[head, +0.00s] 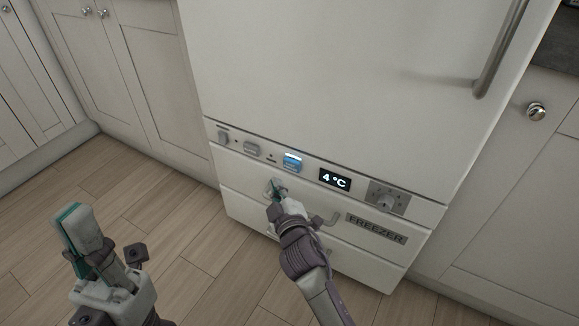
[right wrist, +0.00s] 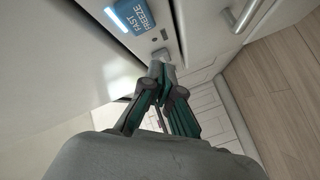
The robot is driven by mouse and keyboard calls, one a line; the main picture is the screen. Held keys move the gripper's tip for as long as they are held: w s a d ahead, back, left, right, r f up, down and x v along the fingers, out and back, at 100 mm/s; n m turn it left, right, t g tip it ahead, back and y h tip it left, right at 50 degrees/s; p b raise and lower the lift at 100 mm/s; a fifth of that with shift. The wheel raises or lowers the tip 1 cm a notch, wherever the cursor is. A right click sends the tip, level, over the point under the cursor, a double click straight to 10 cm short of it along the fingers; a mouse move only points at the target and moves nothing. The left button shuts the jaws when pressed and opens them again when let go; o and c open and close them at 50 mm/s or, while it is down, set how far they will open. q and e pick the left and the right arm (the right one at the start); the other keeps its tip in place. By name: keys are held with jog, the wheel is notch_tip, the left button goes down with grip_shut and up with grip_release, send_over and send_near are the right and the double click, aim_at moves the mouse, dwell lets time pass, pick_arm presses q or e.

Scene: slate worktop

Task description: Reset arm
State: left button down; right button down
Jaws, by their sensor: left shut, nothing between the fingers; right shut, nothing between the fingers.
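My left gripper (head: 70,222) is at the lower left of the head view, shut and empty, over the wooden floor and apart from the fridge. My right gripper (head: 275,188) is shut and empty in front of the freezer drawer front, just below the control strip. In the right wrist view its fingertips (right wrist: 161,66) are together, close to the strip and below a lit blue FAST FREEZE button (right wrist: 130,16). That button (head: 292,162) also shows lit in the head view. I cannot tell whether the fingertips touch the panel.
The white fridge (head: 330,70) has a long door handle (head: 498,55), a display (head: 335,179) reading 4 °C, a knob (head: 385,201) and a drawer handle (head: 325,219). Pale cabinets (head: 150,75) stand either side. The wooden floor (head: 190,240) at left is clear.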

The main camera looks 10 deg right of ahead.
jog(key=shift+s+a, duration=0.15)
jog(key=shift+s, duration=0.1)
jog(key=shift+r, duration=0.15)
